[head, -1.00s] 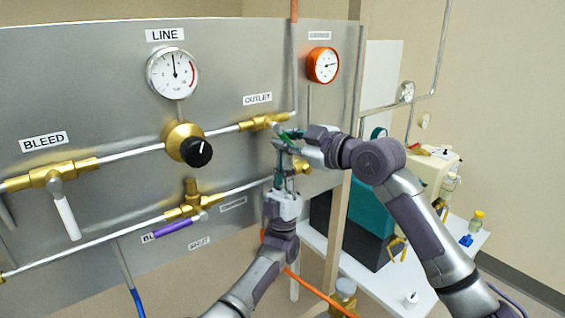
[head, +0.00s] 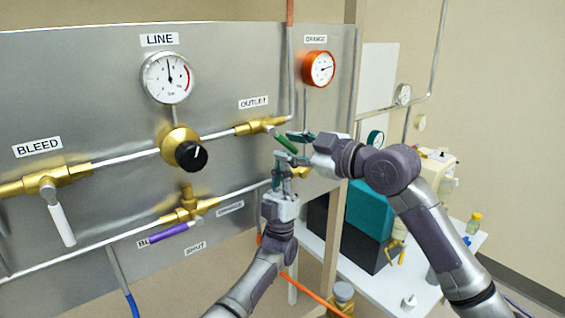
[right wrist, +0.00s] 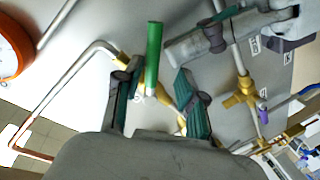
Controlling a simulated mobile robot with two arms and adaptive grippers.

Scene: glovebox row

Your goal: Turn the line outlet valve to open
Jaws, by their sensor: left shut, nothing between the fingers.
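The outlet valve has a brass body (head: 256,126) under the OUTLET label (head: 253,102) and a green lever handle (head: 286,144), slanting down to the right in the head view. My right gripper (head: 296,147) is at the handle, its fingers apart. In the right wrist view the green handle (right wrist: 153,58) stands between the spread fingers and reaches beyond them, and I see no grip on it. My left gripper (head: 284,160) points up just below the handle, shut and empty. Its fingertips are close to the right gripper's lower finger, and I cannot tell whether they touch.
The panel also carries the LINE gauge (head: 168,77), a black regulator knob (head: 190,155), a white-handled bleed valve (head: 62,225), a purple-handled valve (head: 168,234) and an orange gauge (head: 318,68). A white side table (head: 465,258) holding equipment stands at right.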

